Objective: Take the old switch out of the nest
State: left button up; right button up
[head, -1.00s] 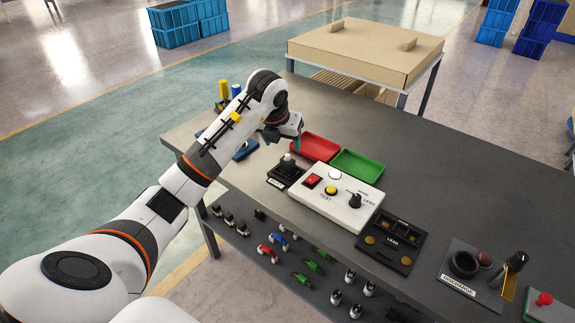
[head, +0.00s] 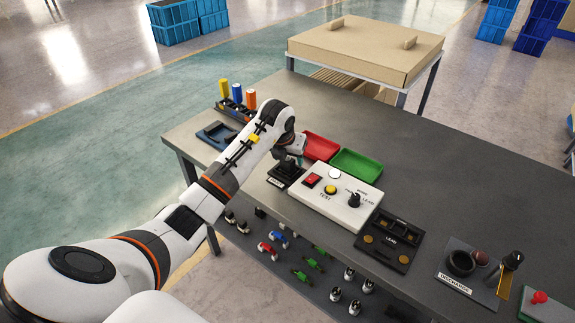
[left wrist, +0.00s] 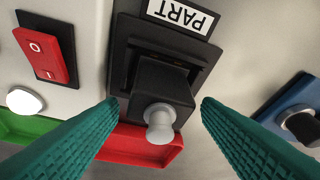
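The nest (head: 283,178) is a black holder labelled PART in front of the red tray in the head view. In the left wrist view the nest (left wrist: 122,70) shows from above. The old switch (left wrist: 165,88), a black block with a grey round-tipped lever, sits in it. My left gripper (head: 291,158) is over the nest and covers part of it in the head view. In the left wrist view its teal fingers (left wrist: 157,108) are open, one on each side of the switch, with gaps. My right gripper is not in view.
The white test panel (head: 320,203) with a red rocker is right beside the nest. A red tray (head: 321,147) and a green tray (head: 357,165) lie behind. A blue fixture (head: 213,135) is to the left. A black LEAD fixture (head: 377,255) and DISCHARGE station (head: 452,272) stand right.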

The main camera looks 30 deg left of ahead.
pick_arm(q)
jog(key=c, duration=0.8)
jog(key=shift+c, duration=0.2)
